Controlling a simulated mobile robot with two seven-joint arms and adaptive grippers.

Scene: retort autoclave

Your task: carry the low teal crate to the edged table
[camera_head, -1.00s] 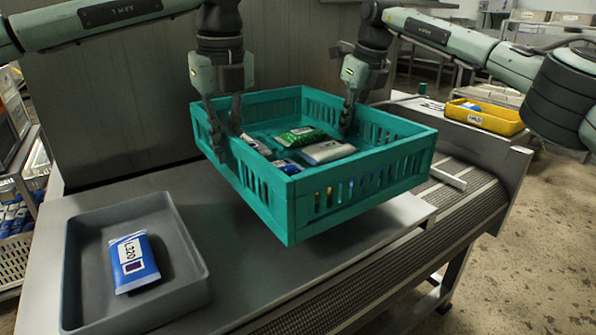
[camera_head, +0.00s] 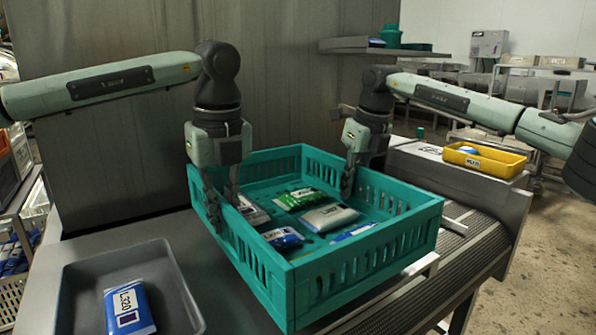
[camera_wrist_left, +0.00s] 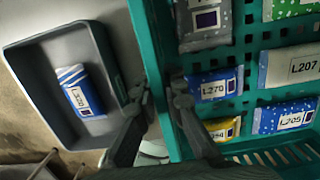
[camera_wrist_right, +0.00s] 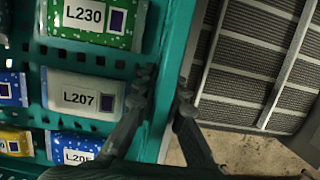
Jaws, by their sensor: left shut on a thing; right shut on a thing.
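The low teal crate (camera_head: 362,268) holds several labelled pouches, among them a green one (camera_head: 299,199), a white one (camera_head: 329,217) and a blue one (camera_head: 283,238). My left gripper (camera_head: 222,208) is shut on the crate's left wall, and the wall runs between its fingers in the left wrist view (camera_wrist_left: 159,88). My right gripper (camera_head: 347,188) is shut on the opposite wall, also between the fingers in the right wrist view (camera_wrist_right: 164,88). The crate looks roughly level over the steel table and conveyor side; its underside is hidden. I cannot identify the edged table.
A grey tray (camera_head: 178,285) with one blue pouch (camera_head: 129,307) lies close left of the crate. A ribbed conveyor (camera_head: 462,245) runs along the right. A yellow bin (camera_head: 487,161) stands beyond it. A metal wall (camera_head: 120,150) closes the back left.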

